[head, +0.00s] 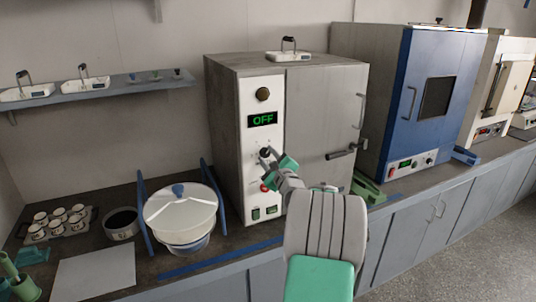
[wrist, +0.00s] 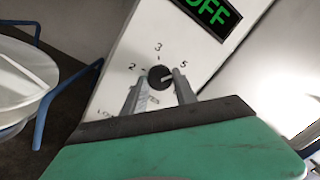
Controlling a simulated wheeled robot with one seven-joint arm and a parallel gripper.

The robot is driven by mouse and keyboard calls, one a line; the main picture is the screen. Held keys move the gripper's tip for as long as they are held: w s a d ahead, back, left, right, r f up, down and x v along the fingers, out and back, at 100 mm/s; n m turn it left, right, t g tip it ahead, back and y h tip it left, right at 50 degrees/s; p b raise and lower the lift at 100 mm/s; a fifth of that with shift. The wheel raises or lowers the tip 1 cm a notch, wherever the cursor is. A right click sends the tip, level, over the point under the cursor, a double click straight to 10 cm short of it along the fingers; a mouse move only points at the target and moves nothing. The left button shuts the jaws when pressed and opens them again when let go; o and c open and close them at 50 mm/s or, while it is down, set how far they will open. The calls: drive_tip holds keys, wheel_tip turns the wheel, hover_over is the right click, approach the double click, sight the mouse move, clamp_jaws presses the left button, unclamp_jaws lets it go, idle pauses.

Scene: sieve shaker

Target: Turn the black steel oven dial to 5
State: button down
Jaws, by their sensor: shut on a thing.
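The steel oven (head: 325,110) has a white control panel with a green OFF display (head: 262,119). Its black dial (wrist: 160,76) sits between my fingertips in the wrist view, with the marks 2, 3 and 5 around it. A pale line on the dial points toward the right, roughly at the 5. My gripper (wrist: 159,85) is shut on the dial, one finger on each side. In the head view my gripper (head: 264,156) reaches the panel just below the display and partly covers the lower marks and dial (head: 264,151).
A lidded white bowl (head: 180,212) in a blue-sided stand is left of the oven. A tray of cups (head: 60,222) and a dark pot (head: 122,223) are farther left. A blue oven (head: 425,100) stands to the right.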

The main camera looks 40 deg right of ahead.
idle(0.4)
drive_tip(key=c, duration=1)
unclamp_jaws()
drive_tip(key=shift+o, duration=0.2)
drive_tip(key=b+v, duration=0.2)
drive_tip(key=v, duration=0.5)
drive_tip(key=shift+s, duration=0.35)
drive_tip(key=shift+a, duration=0.15)
